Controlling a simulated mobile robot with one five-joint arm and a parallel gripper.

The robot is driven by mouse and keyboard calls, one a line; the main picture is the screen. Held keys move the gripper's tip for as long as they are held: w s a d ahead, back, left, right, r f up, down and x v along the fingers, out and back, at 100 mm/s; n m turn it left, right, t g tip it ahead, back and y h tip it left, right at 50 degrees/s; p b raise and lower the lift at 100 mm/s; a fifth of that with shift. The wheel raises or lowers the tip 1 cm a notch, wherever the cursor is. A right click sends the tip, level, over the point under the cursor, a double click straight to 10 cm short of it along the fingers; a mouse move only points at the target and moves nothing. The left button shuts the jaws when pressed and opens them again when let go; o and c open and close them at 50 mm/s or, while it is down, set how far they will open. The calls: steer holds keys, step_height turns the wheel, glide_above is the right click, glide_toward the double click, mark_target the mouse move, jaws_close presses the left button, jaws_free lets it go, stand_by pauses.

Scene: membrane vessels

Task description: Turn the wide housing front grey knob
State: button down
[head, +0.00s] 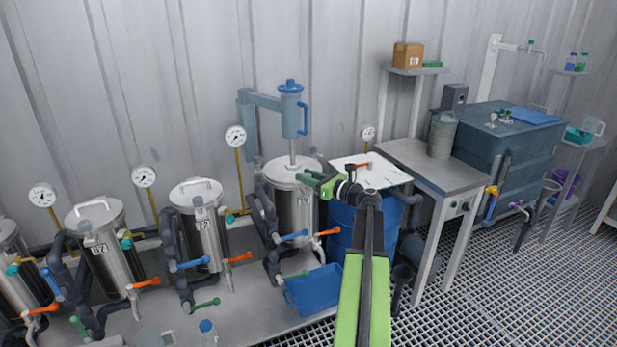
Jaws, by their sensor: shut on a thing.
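The wide housing (294,212) is the broad steel cylinder in the middle of the head view, with a flat round lid (291,171) and a small label.
A blue lift column (291,112) stands over the lid. Narrower steel housings (200,222) with coloured valve levers stand left. A blue drum (352,228) is behind my arm, and a blue bin (313,290) sits in front. A grey table (432,165) stands right.

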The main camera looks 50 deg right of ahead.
steer(key=m+h, duration=0.2)
steer(key=h, duration=0.1)
steer(key=m+h, duration=0.1)
steer(key=h, duration=0.1)
steer(key=shift+a, duration=0.25)
steer(key=m+g+h, duration=0.2)
steer(key=m+h, duration=0.1)
steer(key=h, duration=0.1)
steer(key=m+g+h, duration=0.2)
steer(key=h, duration=0.2)
steer(key=shift+w+d+m, duration=0.1)
steer(key=shift+m, duration=0.3)
steer(key=m+g+h, duration=0.2)
steer(key=g, duration=0.1)
steer(key=m+g+h, duration=0.3)
steer(key=shift+w+d, duration=0.1)
steer(key=shift+d+m+g+h, duration=0.1)
steer(key=shift+m+g+h, duration=0.5)
steer(key=shift+m+g, duration=1.05)
steer(key=shift+s+g, duration=0.25)
steer(key=shift+g, duration=0.4)
steer(key=c, duration=1.1)
jaws_free()
steer(key=shift+o, duration=0.2)
